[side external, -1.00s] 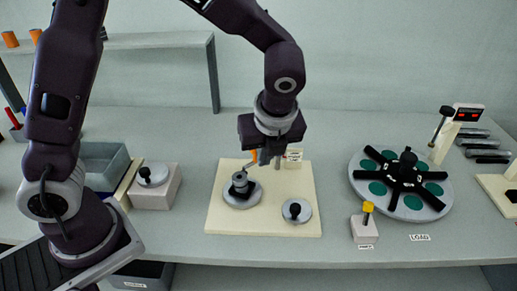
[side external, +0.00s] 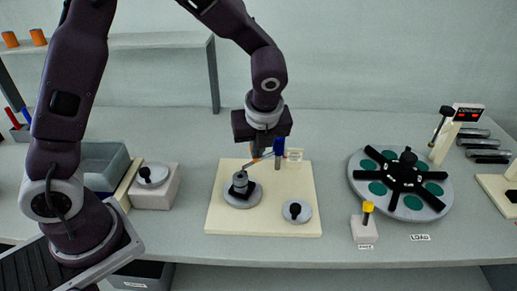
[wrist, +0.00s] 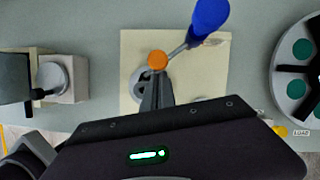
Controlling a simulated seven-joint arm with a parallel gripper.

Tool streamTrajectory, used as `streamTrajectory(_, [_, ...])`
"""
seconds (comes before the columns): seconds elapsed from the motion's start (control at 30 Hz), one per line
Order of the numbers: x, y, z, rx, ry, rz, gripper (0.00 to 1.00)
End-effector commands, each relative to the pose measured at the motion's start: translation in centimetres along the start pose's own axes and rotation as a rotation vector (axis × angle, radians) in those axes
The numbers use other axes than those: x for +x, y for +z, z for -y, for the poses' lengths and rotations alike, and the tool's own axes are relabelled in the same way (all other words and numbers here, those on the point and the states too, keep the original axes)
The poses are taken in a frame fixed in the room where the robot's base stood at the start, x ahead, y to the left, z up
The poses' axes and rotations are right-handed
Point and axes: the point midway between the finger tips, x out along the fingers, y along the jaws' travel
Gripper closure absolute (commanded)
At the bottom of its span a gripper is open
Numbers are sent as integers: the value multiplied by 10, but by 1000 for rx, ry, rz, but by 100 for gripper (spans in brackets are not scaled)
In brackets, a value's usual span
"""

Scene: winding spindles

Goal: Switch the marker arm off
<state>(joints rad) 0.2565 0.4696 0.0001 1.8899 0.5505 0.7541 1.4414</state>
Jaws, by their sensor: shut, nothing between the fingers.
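The marker arm is a thin grey rod with an orange round piece (wrist: 157,60) at one end and a blue cylinder (wrist: 210,16) at the other. In the side view the blue cylinder (side external: 279,151) stands over the back of the cream plate (side external: 270,222), beside a small sign (side external: 294,155). My gripper (side external: 259,153) is shut and empty, low over the plate's back edge, left of the blue cylinder. In the wrist view my gripper's tips (wrist: 157,78) lie close to the orange piece; I cannot tell whether they touch.
The plate carries a grey disc with a spindle (side external: 241,188) and a disc with a black knob (side external: 297,211). Right are a yellow-knobbed block (side external: 365,228) and a turntable with black arms (side external: 402,184). Left is a block with a knob (side external: 154,186). Bare table lies behind the plate.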

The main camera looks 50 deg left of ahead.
Motion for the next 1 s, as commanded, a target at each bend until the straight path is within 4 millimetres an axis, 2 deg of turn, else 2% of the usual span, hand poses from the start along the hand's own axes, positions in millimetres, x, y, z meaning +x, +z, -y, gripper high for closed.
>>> streamTrajectory(0.17, [3, 8, -8, 85, -34, 0, 100])
streamTrajectory(0.73, [20, 49, -27, 532, -214, -1, 100])
streamTrajectory(1.0, [25, 62, -27, 541, -217, -1, 100])
